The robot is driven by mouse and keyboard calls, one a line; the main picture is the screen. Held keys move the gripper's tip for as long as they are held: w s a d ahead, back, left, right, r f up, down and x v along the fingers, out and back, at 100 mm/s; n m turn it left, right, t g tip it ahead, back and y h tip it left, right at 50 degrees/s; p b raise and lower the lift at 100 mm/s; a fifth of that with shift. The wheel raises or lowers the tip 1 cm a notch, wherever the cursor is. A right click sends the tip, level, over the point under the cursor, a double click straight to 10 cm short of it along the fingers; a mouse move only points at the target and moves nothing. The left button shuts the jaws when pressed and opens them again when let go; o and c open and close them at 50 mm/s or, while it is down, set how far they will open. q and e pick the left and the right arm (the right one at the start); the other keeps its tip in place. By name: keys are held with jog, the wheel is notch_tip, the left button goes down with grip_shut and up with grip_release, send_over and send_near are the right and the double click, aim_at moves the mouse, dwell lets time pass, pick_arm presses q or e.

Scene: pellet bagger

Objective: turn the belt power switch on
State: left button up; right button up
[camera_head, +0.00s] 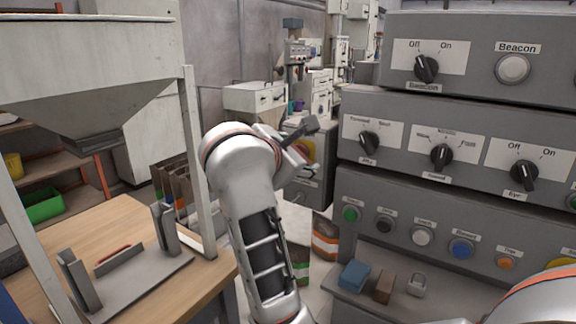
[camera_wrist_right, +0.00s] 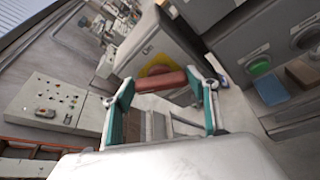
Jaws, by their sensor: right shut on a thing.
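The belt power switch (camera_head: 311,153) shows as a small yellow plate with a red part, on the front of a grey box in the middle of the head view. In the right wrist view its yellow disc (camera_wrist_right: 153,69) is behind a red-brown handle (camera_wrist_right: 163,80). My right gripper (camera_head: 306,143) is at the switch and partly covers it. In the right wrist view its teal fingers (camera_wrist_right: 163,86) stand at the two ends of the handle, shut on it. Whether the switch reads on or off cannot be made out. My left gripper is not in view.
A grey control panel (camera_head: 400,190) with knobs and buttons fills the right. A blue block (camera_head: 353,275), a brown block (camera_head: 384,287) and a padlock (camera_head: 416,286) lie on its ledge. A wooden table (camera_head: 205,272) and a hopper (camera_head: 85,70) stand on the left.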

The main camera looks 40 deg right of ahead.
pick_arm(q)
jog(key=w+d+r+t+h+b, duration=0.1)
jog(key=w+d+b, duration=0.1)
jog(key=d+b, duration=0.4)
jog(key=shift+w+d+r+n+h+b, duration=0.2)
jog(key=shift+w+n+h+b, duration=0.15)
jog(key=shift+b, duration=2.05)
pick_arm(e)
jog(key=shift+s+d+f+m+t+h, duration=0.15)
jog(key=shift+m+t, duration=0.6)
jog(key=shift+m, duration=0.75)
jog(key=shift+s+a+f+m+t+h, duration=0.1)
jog(key=shift+f+m+t+h, duration=0.15)
jog(key=shift+m+t, duration=0.85)
jog(key=shift+s+d+f+m+t+h, duration=0.1)
jog(key=shift+f+m+t+h, duration=0.2)
jog(key=shift+m, duration=1.6)
jog(key=shift+r, duration=0.15)
jog(key=o, duration=1.1)
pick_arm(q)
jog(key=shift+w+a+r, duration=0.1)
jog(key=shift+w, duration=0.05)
